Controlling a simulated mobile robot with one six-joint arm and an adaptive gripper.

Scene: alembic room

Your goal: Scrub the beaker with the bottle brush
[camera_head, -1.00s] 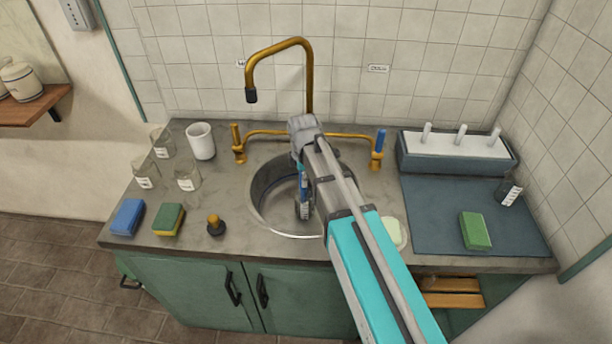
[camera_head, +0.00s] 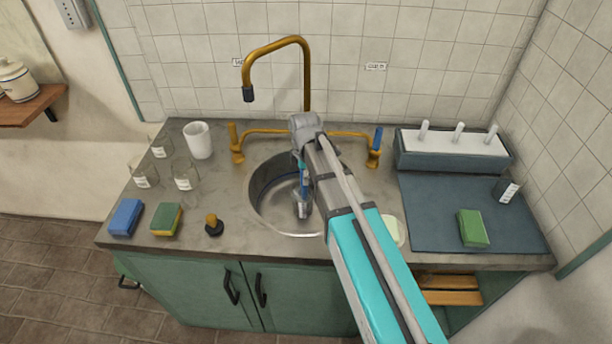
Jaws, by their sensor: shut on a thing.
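My arm reaches over the round sink basin (camera_head: 262,208), and my gripper (camera_head: 302,164) points down into it, partly hidden behind my arm. It is shut on a slim blue thing, which looks like the handle of the bottle brush (camera_head: 303,182). A pale, grey-white end (camera_head: 303,209) shows below the blue part, inside the basin; it is too small to tell whether this is bristles or labelled glass. Three clear beakers with white labels stand on the left counter: a back one (camera_head: 159,146), a front left one (camera_head: 145,176) and a front right one (camera_head: 185,175).
A white cup (camera_head: 198,140), blue sponge (camera_head: 126,217), green-yellow sponge (camera_head: 166,219) and dark knobbed tool (camera_head: 213,225) are left. The brass faucet (camera_head: 308,75) rises behind the sink. Right are a pegged rack (camera_head: 452,150), a mat (camera_head: 430,220), green sponge (camera_head: 473,228) and dark labelled vessel (camera_head: 506,190).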

